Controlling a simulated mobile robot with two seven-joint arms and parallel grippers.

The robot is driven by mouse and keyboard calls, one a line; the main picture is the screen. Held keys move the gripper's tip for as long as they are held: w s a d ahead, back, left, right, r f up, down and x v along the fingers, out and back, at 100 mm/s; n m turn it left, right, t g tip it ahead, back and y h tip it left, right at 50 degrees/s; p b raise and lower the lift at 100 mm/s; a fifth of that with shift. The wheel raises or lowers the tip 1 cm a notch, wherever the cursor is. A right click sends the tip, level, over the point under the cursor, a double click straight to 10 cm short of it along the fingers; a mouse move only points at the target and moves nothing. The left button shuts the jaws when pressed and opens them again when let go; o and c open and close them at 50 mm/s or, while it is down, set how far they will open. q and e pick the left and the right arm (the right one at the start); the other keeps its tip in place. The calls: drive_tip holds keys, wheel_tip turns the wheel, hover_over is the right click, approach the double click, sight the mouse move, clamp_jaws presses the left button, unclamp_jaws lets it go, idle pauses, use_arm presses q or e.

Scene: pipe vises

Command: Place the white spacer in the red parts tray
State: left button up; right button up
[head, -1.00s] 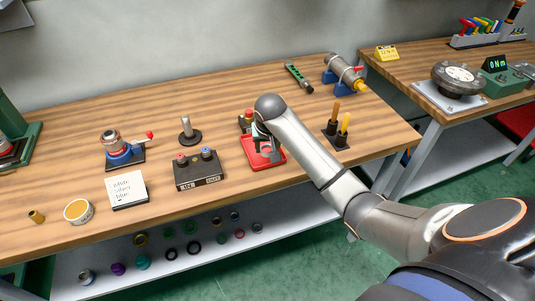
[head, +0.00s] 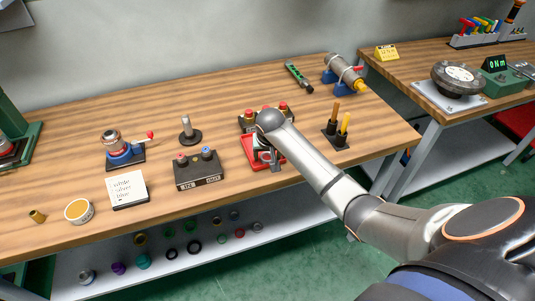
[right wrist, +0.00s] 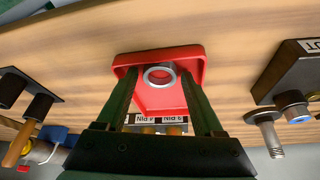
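The red parts tray (head: 247,149) sits near the front edge of the bench in the head view, partly hidden by my right arm. It fills the upper middle of the right wrist view (right wrist: 157,98). The white spacer (right wrist: 147,78), a pale ring, shows inside the tray's outline. My right gripper (right wrist: 158,72) points at the tray with its fingers apart, one on each side of the spacer. Gaps show between the fingers and the ring. In the head view my right gripper (head: 267,158) is over the tray and mostly hidden by its wrist. My left gripper is out of view.
A dark block with red tops (head: 283,109) stands right behind the tray. A lower shelf (head: 215,255) holds several rings.

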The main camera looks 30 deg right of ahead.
drive_tip(key=shift+o, duration=0.8)
drive_tip(key=shift+r, duration=0.25)
drive_tip(key=v, duration=1.2)
